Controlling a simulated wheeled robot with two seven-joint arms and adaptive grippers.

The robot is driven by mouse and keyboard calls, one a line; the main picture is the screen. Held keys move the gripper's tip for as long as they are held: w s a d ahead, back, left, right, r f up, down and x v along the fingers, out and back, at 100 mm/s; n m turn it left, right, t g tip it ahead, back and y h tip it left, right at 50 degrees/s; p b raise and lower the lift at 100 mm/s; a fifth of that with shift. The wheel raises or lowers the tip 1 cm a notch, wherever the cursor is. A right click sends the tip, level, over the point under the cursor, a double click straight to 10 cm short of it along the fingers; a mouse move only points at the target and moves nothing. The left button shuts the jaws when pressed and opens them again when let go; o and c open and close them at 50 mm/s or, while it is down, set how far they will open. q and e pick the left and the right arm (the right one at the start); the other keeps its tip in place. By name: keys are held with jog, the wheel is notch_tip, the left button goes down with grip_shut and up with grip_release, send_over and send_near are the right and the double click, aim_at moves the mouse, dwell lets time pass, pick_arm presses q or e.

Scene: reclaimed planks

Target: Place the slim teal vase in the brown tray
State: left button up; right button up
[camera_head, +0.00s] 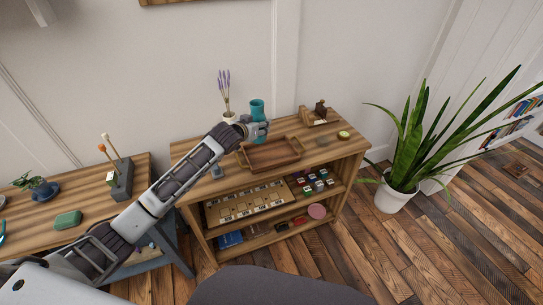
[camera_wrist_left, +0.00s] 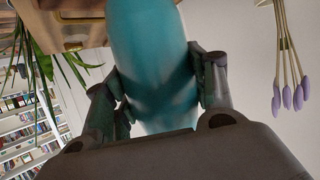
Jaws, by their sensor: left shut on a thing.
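The slim teal vase (camera_head: 257,108) is upright near the back of the wooden shelf unit's top, behind the brown tray. In the left wrist view the vase (camera_wrist_left: 152,60) fills the middle, between the two fingers. My left gripper (camera_head: 256,129) is shut on the vase; its fingers (camera_wrist_left: 165,90) press on both sides. The brown tray (camera_head: 271,163) lies empty on the shelf top, just in front of the gripper. Whether the vase's base touches the shelf top is hidden by the gripper. My right gripper is not in view.
A white vase with lavender (camera_head: 224,83) stands just left of the teal vase. A wooden holder (camera_head: 315,115) and a small round dish (camera_head: 344,135) are to the right. A potted plant (camera_head: 392,195) stands on the floor at right. A bench (camera_head: 85,205) is at left.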

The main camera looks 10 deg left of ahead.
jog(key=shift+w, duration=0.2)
pick_arm(q)
jog(key=shift+f, duration=0.45)
notch_tip(320, 180, down, 4)
jog(key=shift+f, duration=0.2)
jog(key=shift+f+b, duration=0.3)
jog(key=shift+f, duration=0.1)
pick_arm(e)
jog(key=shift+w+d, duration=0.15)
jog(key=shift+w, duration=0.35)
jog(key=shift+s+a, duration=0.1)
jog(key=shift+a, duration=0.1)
